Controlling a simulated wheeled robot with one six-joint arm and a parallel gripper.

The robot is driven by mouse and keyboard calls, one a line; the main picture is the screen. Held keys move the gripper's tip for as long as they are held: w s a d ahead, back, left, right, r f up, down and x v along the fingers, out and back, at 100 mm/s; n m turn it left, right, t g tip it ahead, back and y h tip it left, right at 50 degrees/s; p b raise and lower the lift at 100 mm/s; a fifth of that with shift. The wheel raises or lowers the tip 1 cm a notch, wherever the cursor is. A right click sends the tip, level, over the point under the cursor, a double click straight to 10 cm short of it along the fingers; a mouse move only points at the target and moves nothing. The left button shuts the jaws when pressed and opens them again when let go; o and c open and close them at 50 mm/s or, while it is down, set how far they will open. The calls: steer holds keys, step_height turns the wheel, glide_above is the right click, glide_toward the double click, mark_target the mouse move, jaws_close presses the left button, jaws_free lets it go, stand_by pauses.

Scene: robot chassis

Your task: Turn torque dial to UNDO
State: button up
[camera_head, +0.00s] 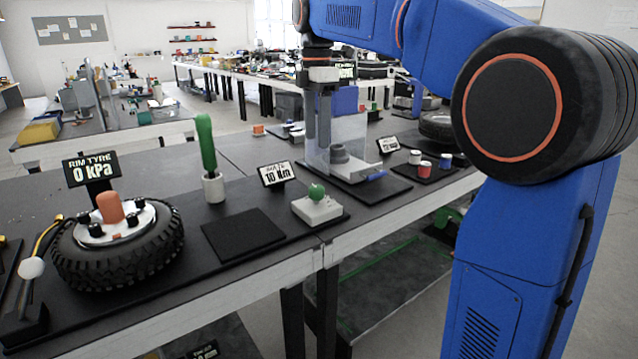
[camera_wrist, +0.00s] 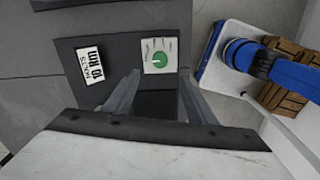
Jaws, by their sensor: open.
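The torque dial is a round green knob (camera_head: 317,191) on a pale square box (camera_head: 318,210) near the front edge of the bench. In the wrist view the green knob (camera_wrist: 160,58) shows from above with small labels around it, too small to read. A light mark shows on the knob. My gripper (camera_head: 317,148) points down above the bench, apart from the dial. Its fingers (camera_wrist: 159,76) are open and empty, with the dial just beyond the fingertips in the wrist view. A small sign reading 10 Nm (camera_head: 277,174) stands behind the box to its left.
A green-handled tool stands upright in a white holder (camera_head: 214,188). An empty dark pad (camera_head: 242,234) lies left of the dial. A tyre (camera_head: 118,250) with a 0 kPa sign (camera_head: 90,171) lies farther left. A clear panel (camera_head: 347,143) stands behind my gripper.

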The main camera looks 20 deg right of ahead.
mark_target(317, 187)
step_height(317, 187, down, 14)
stand_by(0.5)
steer(key=shift+c, duration=0.2)
steer(key=c, duration=1)
